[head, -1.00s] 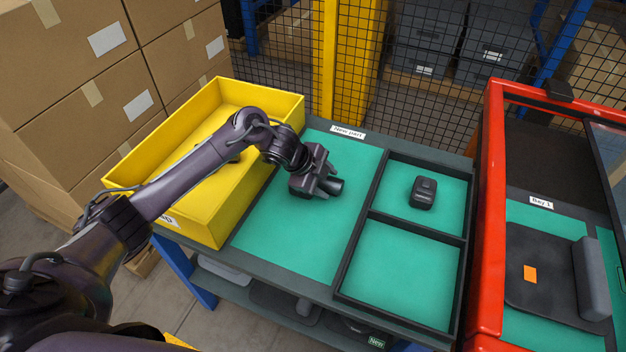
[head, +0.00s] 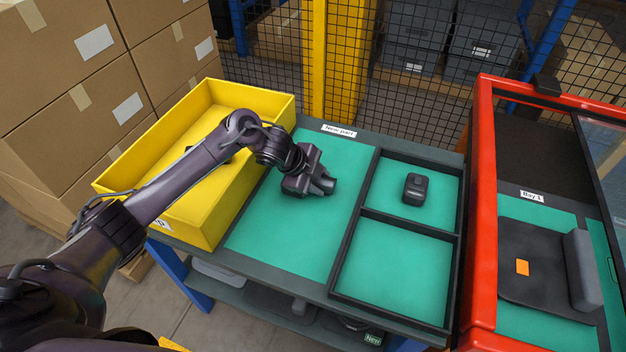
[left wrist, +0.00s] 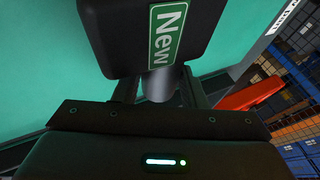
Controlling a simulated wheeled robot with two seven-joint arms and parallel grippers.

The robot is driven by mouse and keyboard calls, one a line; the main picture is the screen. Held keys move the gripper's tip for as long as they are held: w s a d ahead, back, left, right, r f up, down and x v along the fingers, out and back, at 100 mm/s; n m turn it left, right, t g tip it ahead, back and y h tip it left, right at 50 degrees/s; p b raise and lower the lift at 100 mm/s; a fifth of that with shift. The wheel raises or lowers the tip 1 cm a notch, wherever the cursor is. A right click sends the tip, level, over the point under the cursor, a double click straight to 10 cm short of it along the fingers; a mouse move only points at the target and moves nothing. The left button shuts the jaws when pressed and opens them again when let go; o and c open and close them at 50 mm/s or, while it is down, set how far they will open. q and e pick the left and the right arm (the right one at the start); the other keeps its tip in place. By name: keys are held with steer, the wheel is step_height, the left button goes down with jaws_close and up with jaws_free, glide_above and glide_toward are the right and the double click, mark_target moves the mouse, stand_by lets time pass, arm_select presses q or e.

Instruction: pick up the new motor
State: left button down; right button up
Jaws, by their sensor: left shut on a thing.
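The new motor is a dark block with a green "New" label (left wrist: 168,38) and a grey round part (left wrist: 160,85) below it in the left wrist view. My left gripper (left wrist: 160,95) is shut on that grey part, one finger on each side. In the head view the left gripper (head: 318,186) is over the green mat marked "New part" (head: 338,131), and it largely hides the motor there. I cannot tell whether the motor touches the mat. My right gripper is not in view.
A yellow bin (head: 215,235) with a dark thing inside stands left. A black divided tray (head: 405,215) holds a small dark device (head: 414,189) in its back compartment; its front one is empty. A red frame (head: 484,220) borders Bay 1 at right. A mesh fence (head: 395,100) stands behind.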

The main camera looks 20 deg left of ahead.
arm_select(q)
steer(key=shift+w+r, duration=0.1)
steer(key=shift+r, duration=0.5)
step_height(320, 180, up, 31)
steer(key=p, duration=1.3)
steer(key=shift+p, duration=0.35)
steer(key=shift+f, duration=0.15)
